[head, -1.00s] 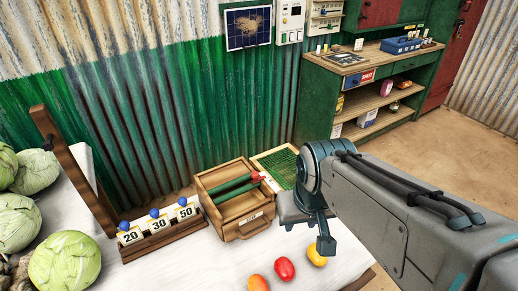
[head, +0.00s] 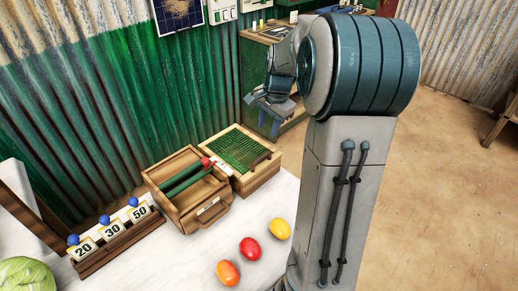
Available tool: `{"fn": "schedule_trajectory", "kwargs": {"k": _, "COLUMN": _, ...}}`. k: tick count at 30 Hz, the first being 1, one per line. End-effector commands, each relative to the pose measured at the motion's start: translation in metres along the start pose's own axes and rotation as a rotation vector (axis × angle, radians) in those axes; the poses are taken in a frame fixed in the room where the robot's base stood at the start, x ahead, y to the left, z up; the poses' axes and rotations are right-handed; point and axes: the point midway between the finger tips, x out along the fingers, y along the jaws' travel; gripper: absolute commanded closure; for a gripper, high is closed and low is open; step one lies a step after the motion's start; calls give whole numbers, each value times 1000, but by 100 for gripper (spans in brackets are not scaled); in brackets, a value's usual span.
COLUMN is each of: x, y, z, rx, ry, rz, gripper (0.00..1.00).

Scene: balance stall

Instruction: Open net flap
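The net flap (head: 236,147) is a green mesh panel in a wooden frame. It lies flat and closed on top of a wooden box (head: 258,180) at the table's right end. A brown handle (head: 261,158) is on its right side. My gripper (head: 268,108) is beyond the box, to its upper right in the picture, and apart from the flap.
An open wooden crate (head: 172,204) with green rods stands left of the net box. A rack with number tags (head: 112,232) is further left. Red (head: 250,249), orange (head: 228,273) and yellow (head: 280,229) fruits lie in front. A green shelf unit (head: 256,52) stands behind.

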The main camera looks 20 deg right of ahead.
Motion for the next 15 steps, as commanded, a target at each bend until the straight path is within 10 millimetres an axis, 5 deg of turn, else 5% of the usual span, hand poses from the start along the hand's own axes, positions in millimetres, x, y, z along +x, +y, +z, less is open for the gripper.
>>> {"fn": "schedule_trajectory", "kwargs": {"k": 7, "x": 25, "y": 0, "z": -5, "rx": 24, "ry": -6, "rz": -1, "gripper": 66}}
{"fn": "schedule_trajectory", "kwargs": {"k": 15, "x": 82, "y": 0, "z": -4, "rx": 22, "ry": -9, "rz": 0, "gripper": 66}}
